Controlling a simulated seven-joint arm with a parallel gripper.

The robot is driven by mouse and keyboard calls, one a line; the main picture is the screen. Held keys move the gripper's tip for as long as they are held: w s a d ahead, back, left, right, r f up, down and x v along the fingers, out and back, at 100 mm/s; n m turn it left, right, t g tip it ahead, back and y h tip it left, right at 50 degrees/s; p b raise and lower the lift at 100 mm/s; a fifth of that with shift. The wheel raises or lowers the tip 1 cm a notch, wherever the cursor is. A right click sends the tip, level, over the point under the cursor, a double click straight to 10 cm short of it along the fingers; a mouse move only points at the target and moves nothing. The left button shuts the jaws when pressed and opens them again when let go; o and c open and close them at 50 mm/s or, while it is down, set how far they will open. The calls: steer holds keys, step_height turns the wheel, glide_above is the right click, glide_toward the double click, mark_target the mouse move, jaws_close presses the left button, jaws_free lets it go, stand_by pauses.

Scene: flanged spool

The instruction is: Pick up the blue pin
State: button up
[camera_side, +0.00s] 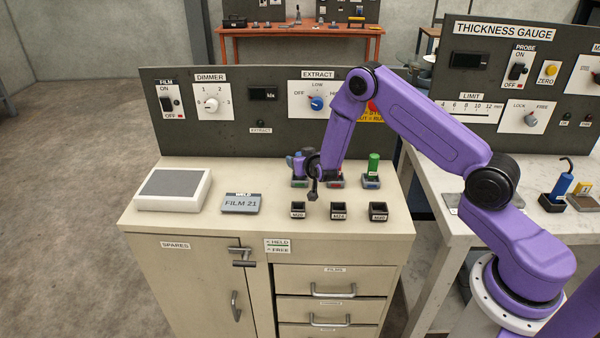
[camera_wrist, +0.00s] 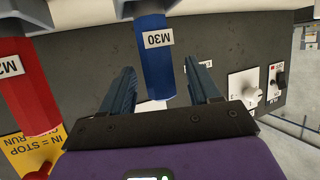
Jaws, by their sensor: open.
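The blue pin (camera_wrist: 158,75), labelled M30, stands out from a grey holder in the wrist view. My gripper (camera_wrist: 161,66) is open, with one dark finger on each side of the blue pin. A gap shows beside the pin, and I cannot tell whether either finger touches it. In the side view my gripper (camera_side: 313,180) is low over the back row of holders on the cabinet top. There the blue pin is mostly hidden or hard to tell apart at the left end of that row.
A red pin (camera_wrist: 25,85) stands beside the blue one. A green pin (camera_side: 374,164) stands at the right of the back row. Several empty dark holders (camera_side: 338,211) sit in front. A control panel (camera_side: 228,128) rises behind. A sign plate (camera_side: 240,204) and scale-like box (camera_side: 173,189) lie left.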

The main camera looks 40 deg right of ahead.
steer(key=shift+x, duration=1.35)
jaws_close()
steer(key=shift+r, duration=0.15)
